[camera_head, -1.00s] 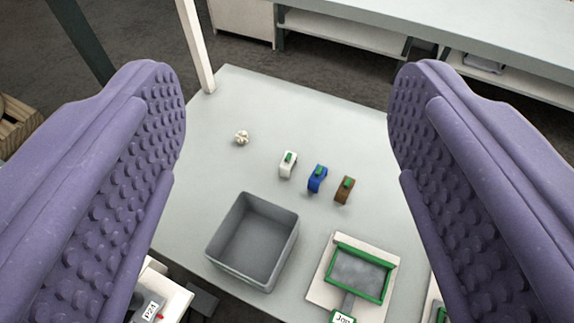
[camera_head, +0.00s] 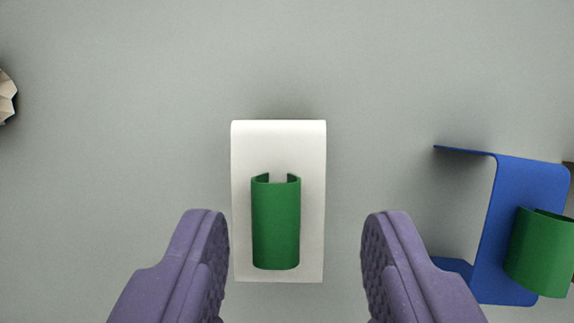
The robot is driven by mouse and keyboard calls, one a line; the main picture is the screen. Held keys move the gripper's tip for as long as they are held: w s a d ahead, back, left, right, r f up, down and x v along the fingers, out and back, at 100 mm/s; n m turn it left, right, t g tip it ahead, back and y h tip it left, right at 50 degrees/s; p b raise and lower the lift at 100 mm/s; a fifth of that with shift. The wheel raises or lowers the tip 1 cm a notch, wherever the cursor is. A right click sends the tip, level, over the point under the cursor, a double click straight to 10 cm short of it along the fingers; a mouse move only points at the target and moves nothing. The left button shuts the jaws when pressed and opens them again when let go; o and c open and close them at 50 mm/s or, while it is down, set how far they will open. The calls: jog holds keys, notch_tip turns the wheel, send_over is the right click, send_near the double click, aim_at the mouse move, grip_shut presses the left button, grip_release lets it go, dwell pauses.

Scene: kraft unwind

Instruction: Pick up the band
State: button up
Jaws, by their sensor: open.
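A white bent piece (camera_head: 279,145) lies on the grey table below my gripper, with a curved green piece (camera_head: 276,225) on its top face. To the right a similar blue bent piece (camera_head: 510,200), open on its left side, carries its own green piece (camera_head: 540,252). I cannot tell which of these is the band. My gripper (camera_head: 295,218) is open and empty. Its two purple studded fingers are on either side of the white piece in the picture, with a gap on each side, and nothing is visibly touched.
A crumpled pale lump (camera_head: 6,97) shows at the left edge. A sliver of a brown thing (camera_head: 569,172) shows at the right edge behind the blue piece. The grey table (camera_head: 130,130) is bare to the left of and above the white piece.

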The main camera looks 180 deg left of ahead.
aim_at(282, 174)
jog(key=f, duration=0.1)
jog(key=f+b, duration=0.2)
jog(key=f, duration=0.1)
jog(key=shift+w+a, duration=0.3)
jog(key=shift+a, duration=0.05)
jog(key=shift+w+f+b, duration=0.5)
jog(key=shift+w+f, duration=0.45)
jog(key=shift+f, duration=0.2)
jog(key=shift+s+r, duration=0.2)
jog(key=shift+r, duration=0.1)
jog(key=c, duration=0.5)
